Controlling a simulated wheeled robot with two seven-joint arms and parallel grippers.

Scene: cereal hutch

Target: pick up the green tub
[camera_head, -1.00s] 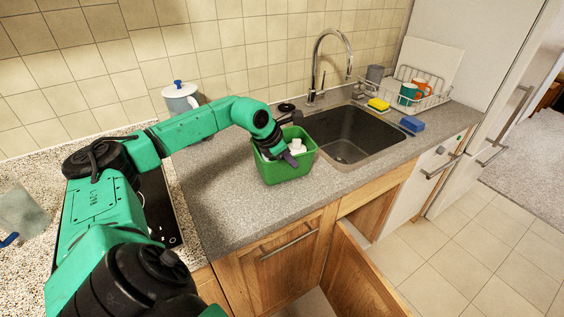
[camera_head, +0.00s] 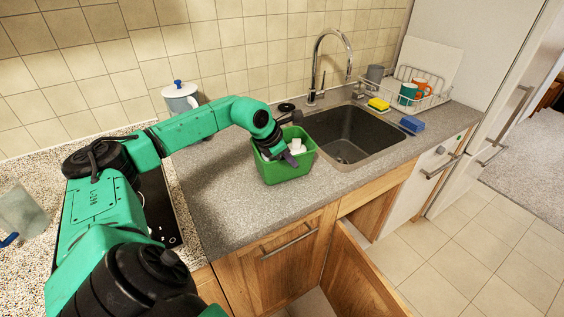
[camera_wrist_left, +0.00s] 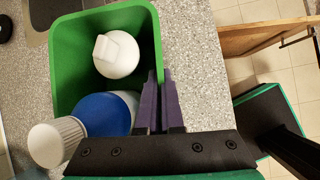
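The green tub (camera_head: 286,172) stands upright on the grey counter, just left of the sink. It also shows in the left wrist view (camera_wrist_left: 68,48), with a white bottle (camera_wrist_left: 116,54) and a blue bottle with a white cap (camera_wrist_left: 104,112) inside. My left gripper (camera_head: 291,155) is at the tub's near side. In the left wrist view its purple fingers (camera_wrist_left: 160,76) are close together on either side of the tub's wall, one inside and one outside. The tub appears to rest on the counter. My right gripper is not in view.
The sink (camera_head: 350,135) with its tall faucet (camera_head: 318,62) is right of the tub. A yellow sponge (camera_head: 378,104), a blue sponge (camera_head: 412,124) and a dish rack (camera_head: 432,98) are farther right. A cabinet door (camera_head: 360,275) stands open below. Counter left of the tub is clear.

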